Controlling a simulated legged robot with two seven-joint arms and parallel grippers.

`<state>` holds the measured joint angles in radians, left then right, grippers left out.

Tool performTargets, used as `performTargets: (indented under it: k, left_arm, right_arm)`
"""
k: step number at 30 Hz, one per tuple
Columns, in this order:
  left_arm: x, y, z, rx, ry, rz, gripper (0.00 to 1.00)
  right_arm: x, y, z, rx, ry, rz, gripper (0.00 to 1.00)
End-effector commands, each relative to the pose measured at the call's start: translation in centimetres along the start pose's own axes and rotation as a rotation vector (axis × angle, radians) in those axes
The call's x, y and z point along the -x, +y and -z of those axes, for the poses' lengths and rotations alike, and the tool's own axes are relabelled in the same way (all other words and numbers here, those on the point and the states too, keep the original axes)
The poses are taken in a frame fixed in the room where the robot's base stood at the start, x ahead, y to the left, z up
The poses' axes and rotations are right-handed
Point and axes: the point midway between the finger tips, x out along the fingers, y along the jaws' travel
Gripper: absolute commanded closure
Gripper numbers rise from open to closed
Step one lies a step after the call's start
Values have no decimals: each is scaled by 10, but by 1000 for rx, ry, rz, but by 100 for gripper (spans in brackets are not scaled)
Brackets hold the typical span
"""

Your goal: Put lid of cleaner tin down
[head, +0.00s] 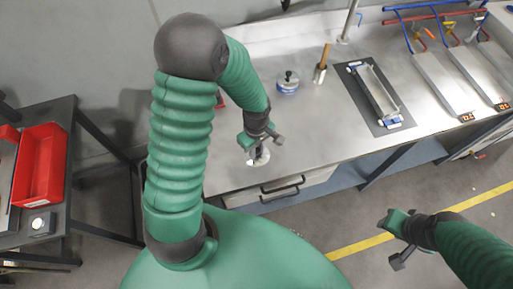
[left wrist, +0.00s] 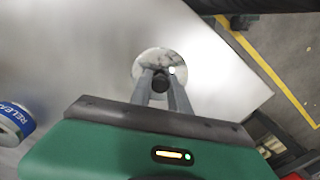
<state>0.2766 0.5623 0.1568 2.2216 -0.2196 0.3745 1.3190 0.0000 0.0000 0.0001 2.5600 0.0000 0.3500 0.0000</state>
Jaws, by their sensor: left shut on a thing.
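My left gripper (head: 257,147) points down over the front part of the steel bench. In the left wrist view its two fingers (left wrist: 161,85) are shut on the dark knob of a round, shiny metal lid (left wrist: 148,62). The lid (head: 262,158) also shows partly below the gripper in the head view. I cannot tell whether it touches the bench. A blue and white tin (head: 288,86) with a dark knob on top stands farther back. A tin with a "RELEA..." label (left wrist: 14,122) shows at the wrist view's left edge. My right gripper (head: 390,242) is open and empty, off the bench front.
The steel bench (head: 320,130) is clear around the lid. A red bin (head: 41,165) is on the left table.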

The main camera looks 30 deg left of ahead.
Motion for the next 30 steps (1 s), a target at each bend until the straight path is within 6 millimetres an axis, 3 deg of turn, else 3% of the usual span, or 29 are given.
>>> performTargets:
  k: [8, 9, 14, 23, 26, 30]
  left_arm:
    - [-3, 0, 0, 1, 1, -1, 100]
    - [-4, 0, 0, 1, 1, -1, 77]
    - [-3, 0, 0, 1, 0, -1, 56]
    - [3, 1, 0, 2, 2, -3, 56]
    - [20, 2, 1, 4, 4, -6, 56]
    - [58, 2, 1, 4, 5, -8, 56]
  right_arm:
    - [-2, 0, 0, 0, 0, 0, 64]
    - [-2, 0, 0, 0, 0, 0, 64]
    - [-1, 0, 0, 0, 0, 0, 64]
    - [1, 0, 0, 0, 0, 0, 64]
    - [2, 0, 0, 0, 0, 0, 64]
    - [3, 0, 1, 0, 0, 0, 64]
